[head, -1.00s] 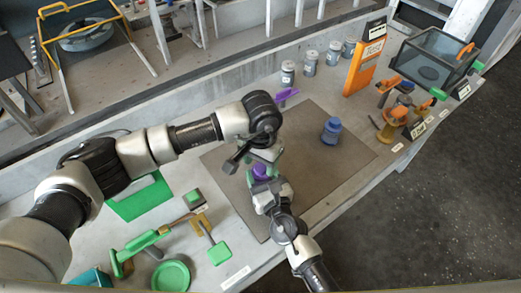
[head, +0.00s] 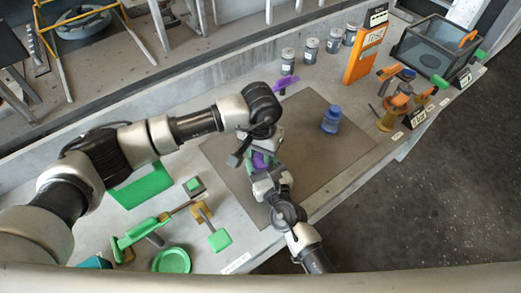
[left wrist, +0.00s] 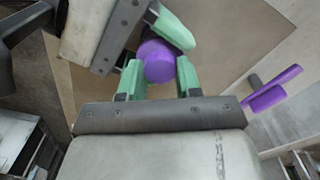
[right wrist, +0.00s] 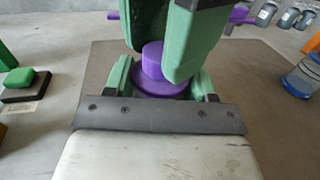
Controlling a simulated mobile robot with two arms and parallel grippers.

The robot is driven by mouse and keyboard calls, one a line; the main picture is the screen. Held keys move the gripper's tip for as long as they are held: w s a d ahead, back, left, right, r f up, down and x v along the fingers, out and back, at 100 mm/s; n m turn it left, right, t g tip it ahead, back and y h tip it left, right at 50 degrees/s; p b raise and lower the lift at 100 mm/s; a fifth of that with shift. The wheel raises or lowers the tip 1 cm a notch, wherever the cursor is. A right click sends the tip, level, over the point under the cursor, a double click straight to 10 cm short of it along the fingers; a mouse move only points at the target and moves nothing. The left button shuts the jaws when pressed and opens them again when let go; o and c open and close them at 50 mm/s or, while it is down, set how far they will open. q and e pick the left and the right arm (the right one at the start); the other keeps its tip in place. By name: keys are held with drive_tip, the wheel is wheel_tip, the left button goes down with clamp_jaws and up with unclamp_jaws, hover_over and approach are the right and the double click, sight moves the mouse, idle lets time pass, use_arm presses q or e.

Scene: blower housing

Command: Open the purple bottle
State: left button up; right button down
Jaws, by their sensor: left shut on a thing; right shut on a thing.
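The purple bottle (head: 261,160) is between my two grippers over the brown mat (head: 325,165). In the right wrist view its wide body (right wrist: 160,87) and narrower purple top (right wrist: 152,60) show. My right gripper (right wrist: 160,82) is shut on the body from the front. My left gripper (right wrist: 170,50) comes down from above, its green fingers at the purple top, and is shut on it. In the left wrist view the purple bottle (left wrist: 158,60) sits between the left gripper's fingers. The fingers hide part of the bottle, and I cannot tell whether the top is loose.
A blue bottle (head: 331,120) stands on the mat to the right. A purple tool (head: 286,86) lies behind the mat. Several grey jars (head: 310,50) and an orange box (head: 365,55) stand at the back. Green tools (head: 140,235) lie at the front left.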

use_arm(q)
drive_tip(key=n, duration=0.8)
drive_tip(key=shift+n, duration=0.3)
drive_tip(key=n, duration=0.6)
drive_tip(key=shift+n, duration=0.3)
drive_tip(key=n, duration=0.6)
drive_tip(key=shift+n, duration=0.3)
drive_tip(key=n, duration=0.6)
drive_tip(key=shift+n, duration=0.4)
drive_tip(key=n, duration=0.6)
drive_tip(key=shift+n, duration=0.4)
drive_tip(key=n, duration=0.4)
drive_tip(key=shift+r+n, duration=0.1)
drive_tip(key=shift+n, duration=0.3)
drive_tip(key=n, duration=0.6)
drive_tip(key=shift+n, duration=0.4)
drive_tip(key=n, duration=0.5)
drive_tip(key=shift+n, duration=0.4)
drive_tip(key=shift+r, duration=0.2)
drive_tip(key=shift+r, duration=0.95)
